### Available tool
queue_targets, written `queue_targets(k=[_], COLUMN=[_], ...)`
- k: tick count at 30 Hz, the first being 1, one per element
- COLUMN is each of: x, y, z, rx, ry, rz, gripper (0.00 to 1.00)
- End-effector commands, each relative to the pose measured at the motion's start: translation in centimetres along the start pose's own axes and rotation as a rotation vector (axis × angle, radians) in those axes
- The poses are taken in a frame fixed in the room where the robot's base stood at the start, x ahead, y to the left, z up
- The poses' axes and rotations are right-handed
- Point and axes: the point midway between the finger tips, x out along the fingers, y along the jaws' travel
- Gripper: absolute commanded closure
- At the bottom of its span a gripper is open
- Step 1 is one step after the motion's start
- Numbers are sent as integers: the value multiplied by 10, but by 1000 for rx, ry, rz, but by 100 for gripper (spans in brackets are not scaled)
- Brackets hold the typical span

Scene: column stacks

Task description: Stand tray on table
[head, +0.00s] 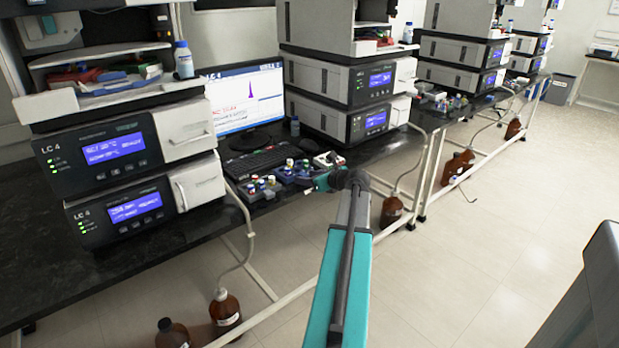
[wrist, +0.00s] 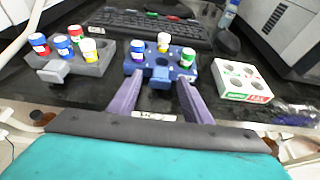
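A blue tray (wrist: 161,76) with several holes and capped vials stands level ahead of my gripper (wrist: 160,80) in the wrist view. The dark table (wrist: 88,92) lies below. In the head view my gripper (head: 318,184) is at the table's front edge, beside the trays; its fingers are small there.
A grey tray (wrist: 72,69) with several vials is to the left, and a white box (wrist: 241,84) with round holes to the right. A keyboard (wrist: 130,22) lies behind. Instrument stacks (head: 122,150) flank this part of the table. Brown bottles (head: 225,310) stand on the floor.

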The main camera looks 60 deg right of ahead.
Motion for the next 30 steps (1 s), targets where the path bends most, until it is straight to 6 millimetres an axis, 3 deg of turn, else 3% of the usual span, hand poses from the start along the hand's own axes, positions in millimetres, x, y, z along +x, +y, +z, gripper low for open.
queue_targets(k=[8, 14, 30], x=[-1, -16, -96], y=[0, 0, 2], z=[1, 1, 1], rx=[0, 0, -1], ry=[0, -1, 0], rz=[0, -2, -1], gripper=[55, 55, 55])
